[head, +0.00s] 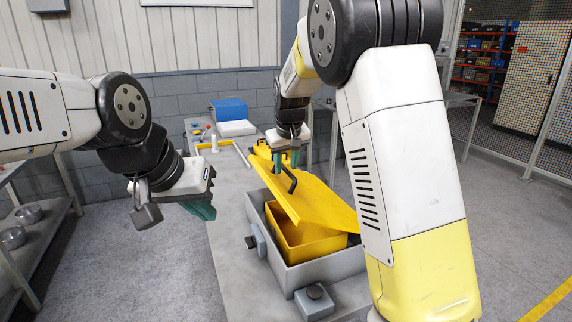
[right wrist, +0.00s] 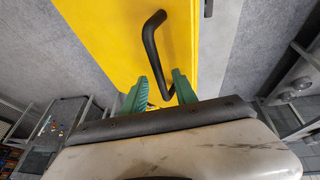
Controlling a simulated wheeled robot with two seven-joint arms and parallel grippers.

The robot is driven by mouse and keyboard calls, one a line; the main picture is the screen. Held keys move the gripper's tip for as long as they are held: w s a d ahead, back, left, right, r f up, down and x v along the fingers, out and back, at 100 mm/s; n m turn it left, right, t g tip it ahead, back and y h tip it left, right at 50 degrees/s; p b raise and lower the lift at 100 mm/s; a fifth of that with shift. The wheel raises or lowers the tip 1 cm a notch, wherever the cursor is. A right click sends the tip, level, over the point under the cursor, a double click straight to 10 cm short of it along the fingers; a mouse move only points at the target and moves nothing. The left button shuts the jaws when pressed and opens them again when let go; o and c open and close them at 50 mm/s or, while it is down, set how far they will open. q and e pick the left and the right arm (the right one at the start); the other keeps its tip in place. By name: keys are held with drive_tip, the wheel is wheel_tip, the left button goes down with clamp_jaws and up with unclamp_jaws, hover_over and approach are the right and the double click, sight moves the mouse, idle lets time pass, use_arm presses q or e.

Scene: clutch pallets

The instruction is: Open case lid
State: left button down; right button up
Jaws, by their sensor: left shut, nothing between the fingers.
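The case is a grey box (head: 262,216) with a yellow inner box (head: 305,245), standing on a grey table. Its yellow lid (head: 325,205) sits tilted, with a gap showing the inside at the near side. A bent black handle (head: 291,182) is on the lid; it also shows in the right wrist view (right wrist: 150,45). My right gripper (head: 287,159) is over the handle's far end, its green fingers (right wrist: 160,88) apart with part of the handle between them. I see no firm grip. My left gripper (head: 203,211) is shut and empty, left of the case in the air.
A blue box (head: 229,109) and a white item (head: 237,129) are at the table's far end, near small coloured parts. A grey block (head: 314,301) is at the case's near side. Shelving with metal bowls (head: 28,214) stands at left. My right arm hides the case's right side.

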drive_tip(key=shift+c, duration=0.4)
clamp_jaws()
idle(0.9)
